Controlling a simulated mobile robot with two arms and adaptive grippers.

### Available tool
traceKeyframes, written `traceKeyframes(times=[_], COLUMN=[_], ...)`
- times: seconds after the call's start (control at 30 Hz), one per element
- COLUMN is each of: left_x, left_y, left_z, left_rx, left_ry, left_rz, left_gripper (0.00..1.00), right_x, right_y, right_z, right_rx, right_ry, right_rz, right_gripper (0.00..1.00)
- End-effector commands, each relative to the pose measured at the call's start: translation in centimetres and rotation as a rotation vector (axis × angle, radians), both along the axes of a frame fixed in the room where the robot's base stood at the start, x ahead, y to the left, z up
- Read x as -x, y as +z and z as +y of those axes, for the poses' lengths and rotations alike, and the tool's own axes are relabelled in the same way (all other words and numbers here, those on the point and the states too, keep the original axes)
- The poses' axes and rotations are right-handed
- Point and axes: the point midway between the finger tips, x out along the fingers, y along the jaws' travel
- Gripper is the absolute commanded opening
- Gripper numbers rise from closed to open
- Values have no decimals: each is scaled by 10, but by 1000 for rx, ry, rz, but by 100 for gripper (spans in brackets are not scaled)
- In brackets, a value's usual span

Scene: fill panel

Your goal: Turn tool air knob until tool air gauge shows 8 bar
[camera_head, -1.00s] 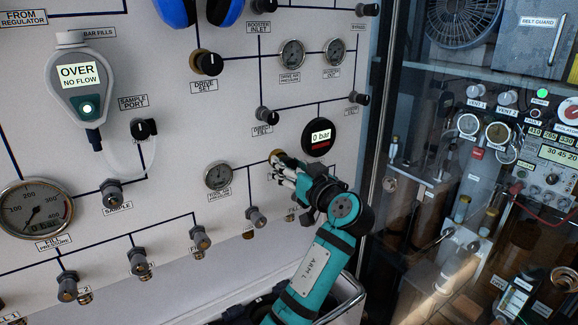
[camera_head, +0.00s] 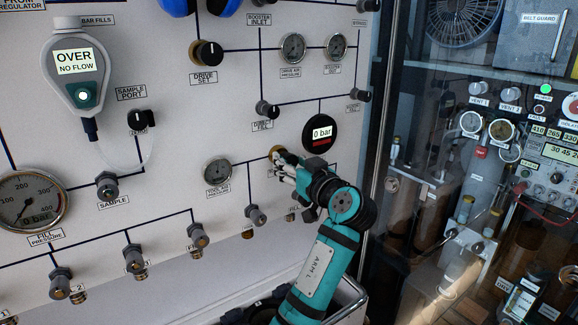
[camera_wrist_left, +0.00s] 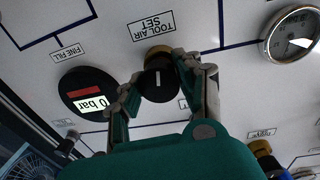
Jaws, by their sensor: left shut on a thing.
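The tool air knob (camera_wrist_left: 158,84) is black with a pale pointer line and a brass collar, below the "TOOL AIR SET" label (camera_wrist_left: 152,27) in the left wrist view. My left gripper (camera_wrist_left: 160,80) is shut on it, one finger at each side. In the head view my left gripper (camera_head: 281,161) hides most of the knob. The tool air gauge (camera_head: 217,171) is a small round dial to the left of the gripper in the head view. It also shows at the right of the left wrist view (camera_wrist_left: 292,33). Its reading is too small to tell. My right gripper is out of view.
The "0 bar" display (camera_head: 320,132) is just above and right of my left gripper. Knobs and fittings, such as the direct fill knob (camera_head: 267,109) and a lower fitting (camera_head: 256,215), surround it. A glass-fronted cabinet (camera_head: 470,200) stands to the right.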

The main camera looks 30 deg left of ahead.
Motion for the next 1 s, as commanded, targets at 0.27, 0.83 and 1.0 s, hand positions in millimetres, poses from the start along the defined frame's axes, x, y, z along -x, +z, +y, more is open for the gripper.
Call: traceKeyframes(times=[0.27,0.83,1.0], left_x=[0,24,39], left_y=[1,-1,-1], left_z=[-1,-51,-82], left_rx=[-1,3,2], left_ry=[-3,-6,-5], left_rz=[-1,-1,0], left_gripper=[60,60,60], right_x=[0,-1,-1], right_y=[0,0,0], right_z=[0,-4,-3], right_rx=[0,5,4], right_ry=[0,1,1], right_rz=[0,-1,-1], right_gripper=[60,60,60])
